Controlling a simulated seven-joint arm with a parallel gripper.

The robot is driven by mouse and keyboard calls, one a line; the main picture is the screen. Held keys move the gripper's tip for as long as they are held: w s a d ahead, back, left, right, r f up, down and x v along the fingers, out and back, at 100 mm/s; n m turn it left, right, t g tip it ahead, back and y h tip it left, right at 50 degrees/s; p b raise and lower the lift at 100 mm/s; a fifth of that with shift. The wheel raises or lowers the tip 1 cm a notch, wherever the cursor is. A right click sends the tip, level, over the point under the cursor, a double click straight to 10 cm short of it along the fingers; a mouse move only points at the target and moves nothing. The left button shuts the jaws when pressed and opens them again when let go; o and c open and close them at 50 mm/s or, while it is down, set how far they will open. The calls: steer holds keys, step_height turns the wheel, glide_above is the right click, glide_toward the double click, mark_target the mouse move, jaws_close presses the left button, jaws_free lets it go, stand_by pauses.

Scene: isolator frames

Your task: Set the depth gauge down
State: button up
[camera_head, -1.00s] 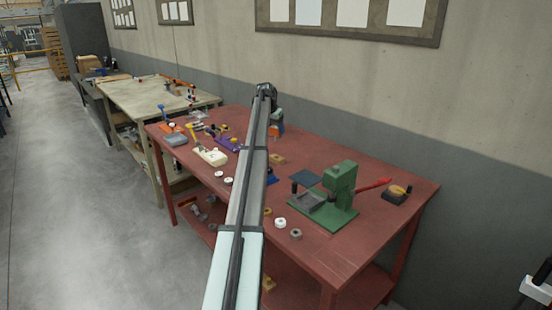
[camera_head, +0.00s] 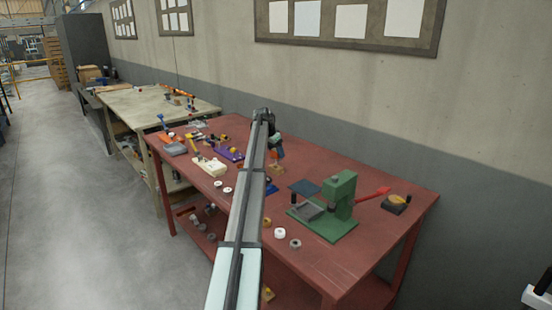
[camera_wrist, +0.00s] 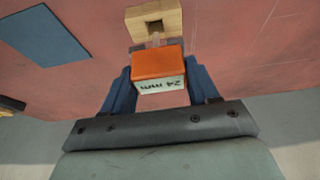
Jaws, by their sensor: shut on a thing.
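The depth gauge shows as an orange block with a pale face marked "24 mm" (camera_wrist: 158,64) in the wrist view. My gripper (camera_wrist: 158,76) is shut on it, one blue finger on each side. A narrow pale stem extends from the gauge's far side toward a light wooden block (camera_wrist: 170,20) with a dark square opening. I cannot tell whether the stem touches the block. In the head view, my gripper (camera_head: 276,150) is just above the wooden block (camera_head: 276,169) on the red table (camera_head: 330,262); the gauge is small and partly hidden there.
A dark blue plate (camera_head: 304,187) and a green press (camera_head: 341,190) with a red lever stand to the right. White and grey rings (camera_head: 280,233) lie near the front edge. Several tools crowd the table's left side. Bare tabletop lies right of the wooden block.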

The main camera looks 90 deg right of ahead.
mark_target(276, 157)
steer(key=shift+f, duration=1.55)
steer(key=shift+f, duration=0.35)
steer(key=o, duration=1.3)
steer(key=shift+r, duration=0.35)
steer(key=v, duration=1.2)
